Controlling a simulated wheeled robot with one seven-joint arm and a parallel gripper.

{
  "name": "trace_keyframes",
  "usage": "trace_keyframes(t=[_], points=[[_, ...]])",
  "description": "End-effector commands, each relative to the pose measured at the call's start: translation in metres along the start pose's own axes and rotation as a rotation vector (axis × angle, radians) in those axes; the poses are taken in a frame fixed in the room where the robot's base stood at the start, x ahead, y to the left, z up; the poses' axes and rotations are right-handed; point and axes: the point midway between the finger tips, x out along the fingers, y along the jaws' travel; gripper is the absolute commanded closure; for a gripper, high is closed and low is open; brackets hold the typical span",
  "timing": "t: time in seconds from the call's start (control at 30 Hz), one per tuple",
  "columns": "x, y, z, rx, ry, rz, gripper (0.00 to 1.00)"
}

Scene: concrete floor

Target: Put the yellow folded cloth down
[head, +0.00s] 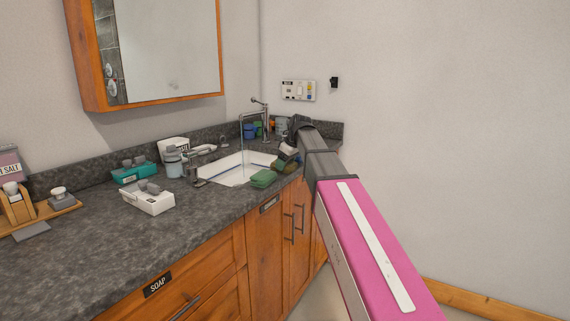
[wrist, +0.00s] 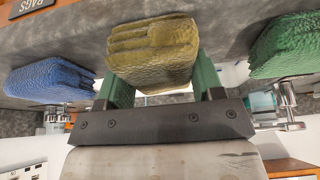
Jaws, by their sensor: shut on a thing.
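My gripper (wrist: 160,78) is shut on the yellow folded cloth (wrist: 152,50), which sits between its two green fingers in the wrist view. In the head view the yellow cloth (head: 284,166) shows small and dark below my gripper (head: 288,154), close to the counter's front edge by the sink. Whether its underside touches the counter is hard to tell. A green folded cloth (head: 264,178) lies at the sink's front edge; it also shows at the right of the wrist view (wrist: 287,45). A blue folded cloth (wrist: 50,81) is at the left of the wrist view.
A white box (head: 147,201) and a teal box (head: 134,173) stand on the grey counter (head: 95,230). Bare counter lies at the front left.

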Motion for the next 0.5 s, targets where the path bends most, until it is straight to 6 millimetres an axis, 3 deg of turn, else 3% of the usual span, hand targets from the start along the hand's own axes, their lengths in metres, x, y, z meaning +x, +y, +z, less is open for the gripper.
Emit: trace_keyframes(t=[0.03,0.07,0.13,0.5], points=[[0.0014,-0.0002,0.0007,0.000,0.000,0.000,0.58],[0.0018,-0.0001,0.0008,0.000,0.000,0.000,0.36],[0.0014,0.0000,0.0006,0.000,0.000,0.000,0.13],[-0.0019,0.0001,-0.0009,0.000,0.000,0.000,0.13]])
